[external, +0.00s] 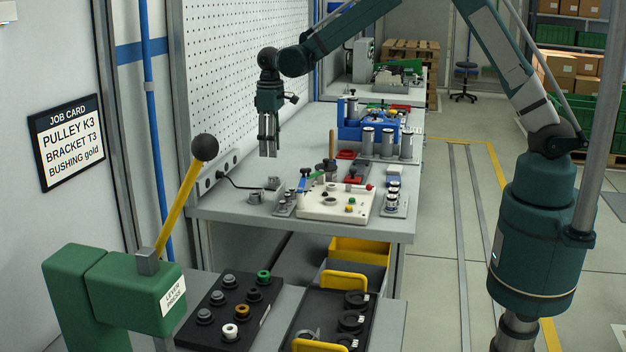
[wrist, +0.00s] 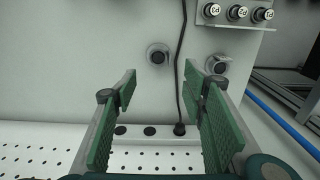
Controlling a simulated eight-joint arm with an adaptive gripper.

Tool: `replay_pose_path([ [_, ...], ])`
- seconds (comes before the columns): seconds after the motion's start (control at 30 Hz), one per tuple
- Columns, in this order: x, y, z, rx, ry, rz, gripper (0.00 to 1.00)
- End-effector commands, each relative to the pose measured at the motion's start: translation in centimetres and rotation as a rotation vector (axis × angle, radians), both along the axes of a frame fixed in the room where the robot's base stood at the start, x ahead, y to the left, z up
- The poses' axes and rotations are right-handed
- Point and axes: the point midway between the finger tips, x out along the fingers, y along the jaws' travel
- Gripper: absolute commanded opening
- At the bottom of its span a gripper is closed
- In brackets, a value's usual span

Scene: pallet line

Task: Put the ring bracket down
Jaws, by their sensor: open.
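Two small grey ring-shaped parts stand on the bench, either of which may be the ring bracket; I cannot tell which one. In the external view one is at the back (external: 273,183) and one nearer the front edge (external: 255,197). The wrist view shows both, one ring part (wrist: 157,54) just beyond the space between my fingers and the other ring part (wrist: 217,65) by the right fingertip. My gripper (external: 268,151) hangs pointing down above the bench, near the pegboard. In the wrist view its green fingers (wrist: 166,90) are apart with nothing between them.
A black cable (wrist: 180,60) runs across the bench from a socket strip (external: 216,167) along the pegboard (external: 235,70). To the right are a white fixture board (external: 325,212) and a small rack of labelled parts (external: 284,204). Bare bench (external: 225,205) lies at the front left.

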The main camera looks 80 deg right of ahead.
Motion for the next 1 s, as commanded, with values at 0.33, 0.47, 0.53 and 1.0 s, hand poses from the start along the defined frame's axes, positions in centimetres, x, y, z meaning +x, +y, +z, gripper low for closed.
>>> replay_pose_path([
  [0.33, 0.0, 0.0, 0.9, 0.000, 0.000, 0.000, 0.42],
  [0.47, 0.0, 0.0, 0.9, 0.000, 0.000, 0.000, 0.42],
  [0.53, 0.0, 0.0, 0.9, 0.000, 0.000, 0.000, 0.42],
  [1.0, -0.6, 0.3, 1.9, -0.001, -0.009, 0.000, 0.42],
])
